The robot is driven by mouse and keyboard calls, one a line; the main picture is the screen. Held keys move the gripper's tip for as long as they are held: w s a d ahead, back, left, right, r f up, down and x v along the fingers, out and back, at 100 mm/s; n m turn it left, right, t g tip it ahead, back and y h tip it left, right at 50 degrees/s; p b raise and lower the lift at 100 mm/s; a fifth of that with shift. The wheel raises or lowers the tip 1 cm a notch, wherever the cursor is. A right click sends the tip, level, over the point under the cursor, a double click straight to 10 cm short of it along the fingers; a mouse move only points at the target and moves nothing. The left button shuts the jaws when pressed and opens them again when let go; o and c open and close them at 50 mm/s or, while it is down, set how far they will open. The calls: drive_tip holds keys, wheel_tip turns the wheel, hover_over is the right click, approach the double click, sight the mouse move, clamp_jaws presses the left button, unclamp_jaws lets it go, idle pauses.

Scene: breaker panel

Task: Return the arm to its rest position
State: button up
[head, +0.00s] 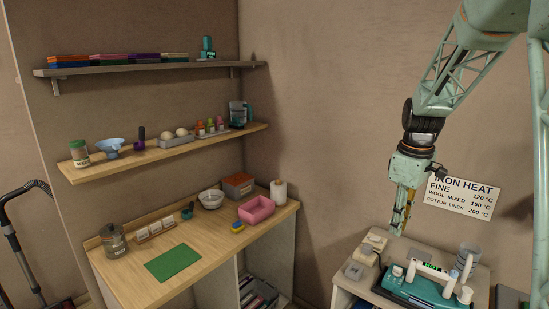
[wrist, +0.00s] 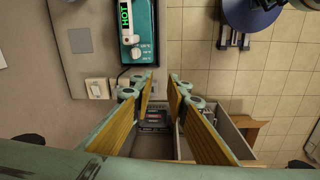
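My pale green arm comes in from the upper right of the head view and bends down. My gripper (head: 399,222) points downward in front of the back wall, above the small table at the lower right. In the wrist view my gripper (wrist: 162,82) has its two yellow-padded fingers apart, with nothing between them. It is clear of everything below it.
The small table (head: 345,285) carries a teal device (head: 425,288) and light switch boxes (head: 373,243). The device's display reads HOT in the wrist view (wrist: 138,30). An open compartment (wrist: 155,115) shows below. A wooden counter (head: 205,270) and wall shelves (head: 160,155) stand left.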

drive_tip(key=s+a+r+m+t+b, duration=0.1)
drive_tip(key=s+a+r, duration=0.3)
drive_tip(key=s, duration=0.3)
drive_tip(key=s+a+r+m+b, duration=0.2)
drive_tip(key=s+a+r, duration=0.1)
drive_tip(key=s, duration=0.4)
drive_tip(key=s+a+r+m+t+b, duration=0.1)
drive_tip(key=s+a+r, duration=0.3)
drive_tip(key=s, duration=0.2)
drive_tip(key=s+a+f+m+b, duration=0.2)
drive_tip(key=s, duration=1)
drive_tip(key=s+a+f+m+t+b, duration=0.1)
drive_tip(key=s+a+f+m, duration=0.1)
drive_tip(key=s, duration=1)
drive_tip(key=shift+a+b, duration=0.4)
drive_tip(key=shift+a, duration=0.3)
drive_tip(key=shift+d, duration=0.1)
